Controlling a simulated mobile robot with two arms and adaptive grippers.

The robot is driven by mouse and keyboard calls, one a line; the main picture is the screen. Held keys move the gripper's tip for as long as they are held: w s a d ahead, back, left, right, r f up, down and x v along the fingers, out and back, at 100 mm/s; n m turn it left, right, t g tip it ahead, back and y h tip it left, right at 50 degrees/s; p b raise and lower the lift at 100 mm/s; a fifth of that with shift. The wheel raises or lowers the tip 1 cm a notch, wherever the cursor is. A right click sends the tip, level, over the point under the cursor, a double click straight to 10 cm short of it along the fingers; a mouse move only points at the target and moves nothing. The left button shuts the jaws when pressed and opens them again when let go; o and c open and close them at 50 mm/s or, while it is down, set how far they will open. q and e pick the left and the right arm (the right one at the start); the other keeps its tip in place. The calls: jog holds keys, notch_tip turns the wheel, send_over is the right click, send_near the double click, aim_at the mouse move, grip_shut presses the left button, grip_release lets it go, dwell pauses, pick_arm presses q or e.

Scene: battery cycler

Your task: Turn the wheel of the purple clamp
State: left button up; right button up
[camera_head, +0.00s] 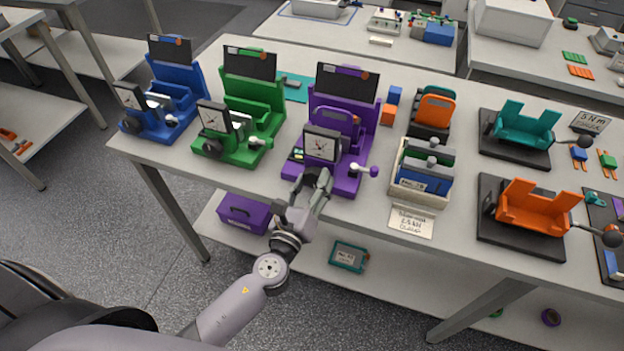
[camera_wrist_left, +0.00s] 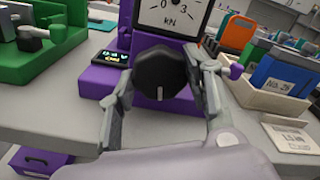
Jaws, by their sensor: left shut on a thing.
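The purple clamp (camera_head: 345,110) stands on the table between the green clamp and the tray of packs, with a square dial gauge (camera_head: 322,146) on its front. In the left wrist view the gauge (camera_wrist_left: 172,16) reads in kN, and below it is the clamp's black round wheel (camera_wrist_left: 161,72) with a white mark pointing down. My left gripper (camera_head: 314,180) is at the front of the purple clamp. In the left wrist view its fingers (camera_wrist_left: 163,88) are on both sides of the wheel, shut on it. My right gripper is not in view.
A green clamp (camera_head: 245,105) and a blue clamp (camera_head: 172,95) stand to the left. A tray (camera_head: 406,190) with packs and a card (camera_head: 411,222) are to the right. A small lit display (camera_wrist_left: 110,58) sits left of the wheel. A purple box (camera_head: 244,213) lies on the lower shelf.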

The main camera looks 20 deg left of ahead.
pick_arm(q)
jog(key=shift+m+p, duration=0.3)
jog(key=shift+m, duration=0.6)
jog(key=shift+f, duration=0.15)
jog(key=o, duration=1.2)
jog(key=shift+c, duration=0.2)
jog(key=s, duration=1.2)
jog(key=shift+a, duration=0.2)
